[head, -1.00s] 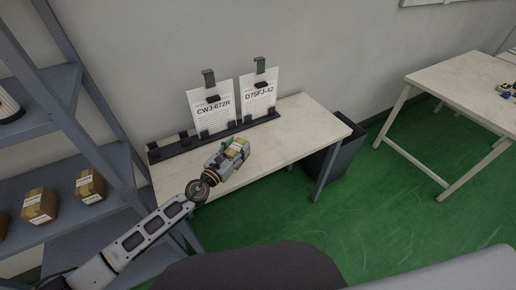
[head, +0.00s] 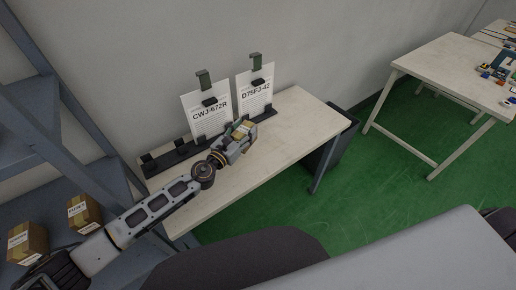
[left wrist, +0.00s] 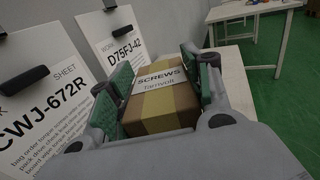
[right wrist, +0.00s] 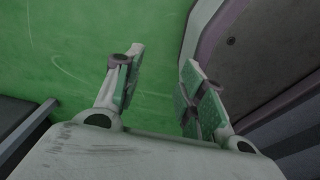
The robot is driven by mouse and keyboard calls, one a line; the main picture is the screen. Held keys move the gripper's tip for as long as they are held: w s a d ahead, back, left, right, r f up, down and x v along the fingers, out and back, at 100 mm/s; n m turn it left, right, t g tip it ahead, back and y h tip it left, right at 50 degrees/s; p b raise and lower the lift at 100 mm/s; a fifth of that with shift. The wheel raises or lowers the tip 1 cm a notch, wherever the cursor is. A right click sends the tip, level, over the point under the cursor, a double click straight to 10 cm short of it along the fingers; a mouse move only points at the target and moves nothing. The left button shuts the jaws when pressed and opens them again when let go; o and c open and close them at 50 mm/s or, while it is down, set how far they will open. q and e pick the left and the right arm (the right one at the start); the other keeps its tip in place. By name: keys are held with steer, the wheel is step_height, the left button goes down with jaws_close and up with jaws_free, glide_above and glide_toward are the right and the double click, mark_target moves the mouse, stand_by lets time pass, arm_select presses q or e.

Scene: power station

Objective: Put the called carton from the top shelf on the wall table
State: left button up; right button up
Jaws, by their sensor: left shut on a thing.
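My left gripper (head: 240,137) is shut on a small brown carton (left wrist: 160,98) with yellow tape and a white label reading "SCREWS Tarnvolt". It holds the carton over the wall table (head: 287,125), near the two sheet holders; whether the carton touches the tabletop I cannot tell. In the head view the carton (head: 241,130) is partly hidden by the fingers. My right gripper (right wrist: 155,90) is open and empty above the green floor.
Two clipped sheets, "CWJ-672R" (head: 208,117) and "D75FJ-42" (head: 255,92), stand along the wall side of the table. A blue shelf (head: 85,150) at left holds more cartons (head: 83,212). A dark bin (head: 340,145) stands beyond the table's right end. The right tabletop is clear.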

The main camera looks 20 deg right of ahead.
arm_select(q)
steer(key=shift+r, duration=0.1)
steer(key=shift+f, duration=0.2)
steer(key=shift+f+b, duration=0.5)
steer(key=shift+a+f+b, duration=0.1)
steer(key=shift+f+b, duration=0.4)
steer(key=shift+f, duration=0.6)
steer(key=shift+f+b, duration=0.35)
steer(key=shift+b, duration=0.15)
steer(key=shift+f+b, duration=0.45)
steer(key=shift+f, duration=0.6)
arm_select(e)
steer(key=w, duration=0.1)
steer(key=w+f, duration=0.1)
steer(key=w, duration=0.1)
steer(key=w+f, duration=0.1)
steer(key=shift+w+f, duration=0.2)
steer(key=shift+f, duration=0.05)
